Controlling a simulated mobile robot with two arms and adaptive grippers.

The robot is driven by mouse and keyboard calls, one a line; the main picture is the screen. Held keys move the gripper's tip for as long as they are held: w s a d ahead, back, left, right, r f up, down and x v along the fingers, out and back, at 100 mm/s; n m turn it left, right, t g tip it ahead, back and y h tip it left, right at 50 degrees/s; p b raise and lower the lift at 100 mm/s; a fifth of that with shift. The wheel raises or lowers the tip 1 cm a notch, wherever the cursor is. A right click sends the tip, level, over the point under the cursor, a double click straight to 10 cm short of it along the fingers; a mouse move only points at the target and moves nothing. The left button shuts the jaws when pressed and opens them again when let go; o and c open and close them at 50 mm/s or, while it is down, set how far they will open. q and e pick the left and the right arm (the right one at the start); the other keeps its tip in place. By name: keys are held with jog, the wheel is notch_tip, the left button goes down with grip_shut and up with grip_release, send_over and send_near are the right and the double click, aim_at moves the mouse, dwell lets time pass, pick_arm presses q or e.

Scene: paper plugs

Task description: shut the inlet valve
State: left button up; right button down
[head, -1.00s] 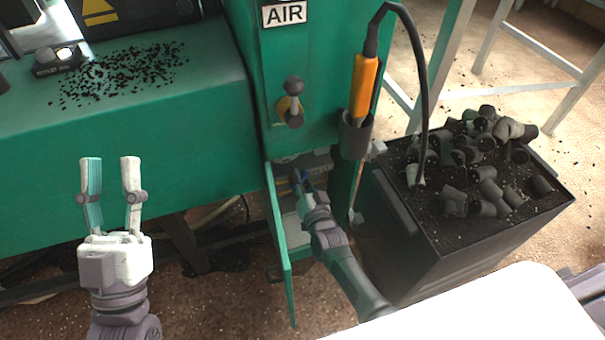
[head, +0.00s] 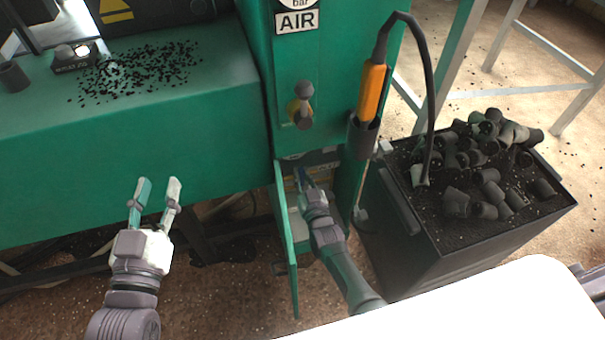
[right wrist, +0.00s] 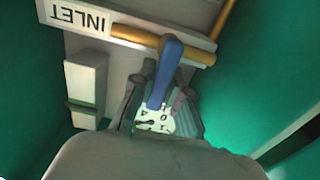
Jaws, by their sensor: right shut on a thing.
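The inlet valve's blue handle (right wrist: 165,75) lies across the brass pipe (right wrist: 136,36) in the right wrist view, beside an upside-down INLET label (right wrist: 83,16). My right gripper (right wrist: 163,92) is shut on this handle, with a finger on either side. In the head view my right gripper (head: 306,182) reaches into the open lower compartment of the green machine, where only a bit of blue shows. A white plate (right wrist: 155,122) with dark marks is partly hidden behind the fingers. My left gripper (head: 157,190) is open and empty in front of the green bench.
The compartment's green door (head: 285,232) hangs open just left of my right arm. A black bin (head: 425,240) of dark pipe fittings stands to the right. An orange-handled tool (head: 371,92) with a black cable sits in a holder above.

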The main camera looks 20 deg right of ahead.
jog(key=shift+f, duration=0.1)
dwell(0.3)
jog(key=c, duration=1.1)
grip_release()
jog(key=shift+c, duration=0.2)
jog(key=shift+s, duration=0.35)
jog(key=s, duration=1.1)
jog(key=shift+s+d, duration=0.15)
